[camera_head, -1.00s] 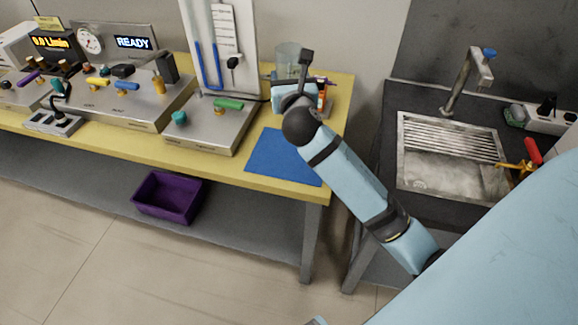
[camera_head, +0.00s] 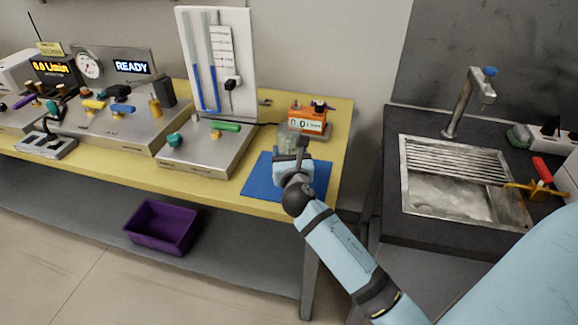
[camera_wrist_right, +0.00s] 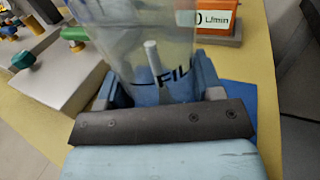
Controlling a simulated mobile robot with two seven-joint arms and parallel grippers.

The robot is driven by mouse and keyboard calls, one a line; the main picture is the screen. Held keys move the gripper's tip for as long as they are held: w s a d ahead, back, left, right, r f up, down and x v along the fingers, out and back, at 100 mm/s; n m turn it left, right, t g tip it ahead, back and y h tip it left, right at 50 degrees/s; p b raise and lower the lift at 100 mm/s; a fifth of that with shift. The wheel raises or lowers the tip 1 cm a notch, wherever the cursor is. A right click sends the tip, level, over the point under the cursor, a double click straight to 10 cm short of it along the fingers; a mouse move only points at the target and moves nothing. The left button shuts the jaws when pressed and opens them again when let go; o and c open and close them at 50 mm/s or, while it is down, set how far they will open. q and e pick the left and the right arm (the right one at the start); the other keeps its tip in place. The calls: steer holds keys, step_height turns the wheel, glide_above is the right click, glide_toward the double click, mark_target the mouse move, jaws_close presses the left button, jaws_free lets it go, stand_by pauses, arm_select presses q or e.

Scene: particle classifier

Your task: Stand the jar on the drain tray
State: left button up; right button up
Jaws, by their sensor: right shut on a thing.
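The clear glass jar (camera_head: 289,133) stands upright in my right gripper (camera_head: 292,152), over the blue mat near the front of the yellow bench. The wrist view shows the jar (camera_wrist_right: 150,35) close up, with dark lettering and a pale rod seen through it. The blue fingers of the right gripper (camera_wrist_right: 157,84) are shut on its two sides. Its base is hidden, so I cannot tell whether it touches the mat. The ribbed metal drain tray (camera_head: 455,157) lies at the back of the sink on the dark counter at the right. My left gripper is out of view.
An orange flow meter (camera_head: 307,122) stands behind the jar. A steel valve box (camera_head: 205,150) is left of the blue mat (camera_head: 262,180). A gap separates bench and sink counter. A tap (camera_head: 463,105) rises behind the drain tray; a red-handled valve (camera_head: 541,170) is right of the sink.

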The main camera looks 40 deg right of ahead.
steer(key=shift+f+b, duration=0.65)
steer(key=shift+f, duration=1.3)
steer(key=o, duration=1.1)
steer(key=shift+o, duration=0.2)
